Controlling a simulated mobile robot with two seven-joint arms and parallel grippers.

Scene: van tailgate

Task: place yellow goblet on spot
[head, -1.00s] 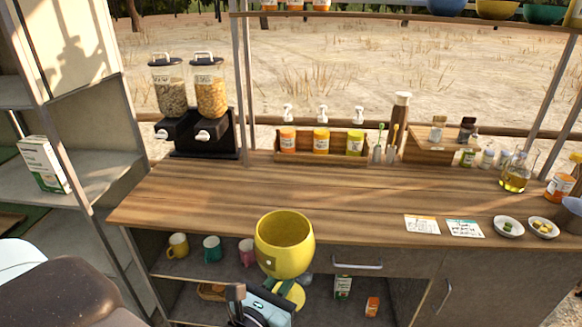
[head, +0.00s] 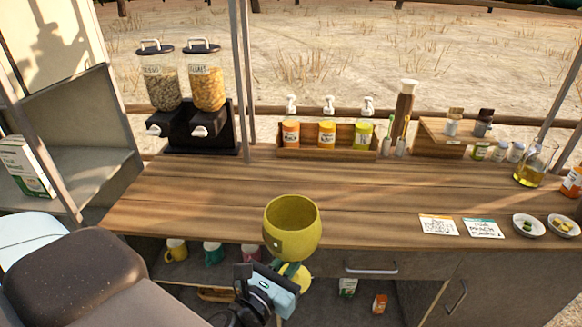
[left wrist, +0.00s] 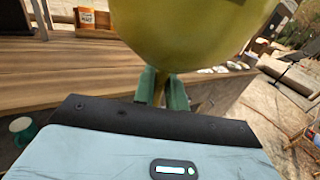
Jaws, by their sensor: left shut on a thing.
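The yellow goblet (head: 291,229) is upright in the head view, in front of the wooden counter's front edge (head: 180,226). My left gripper (head: 290,268) is shut on its stem, below the bowl, and the yellow foot shows under the fingers. In the left wrist view the goblet's bowl (left wrist: 190,35) fills the top, and the green fingers (left wrist: 162,90) close around the stem. I cannot make out a marked spot on the counter. My right gripper is not in view.
The counter's middle is bare. Two cereal dispensers (head: 190,100) stand at the back left, a wooden rack of pump bottles (head: 328,138) at the back. Two cards (head: 461,227) and small bowls (head: 528,225) lie at the right. Mugs (head: 214,253) sit on the shelf below.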

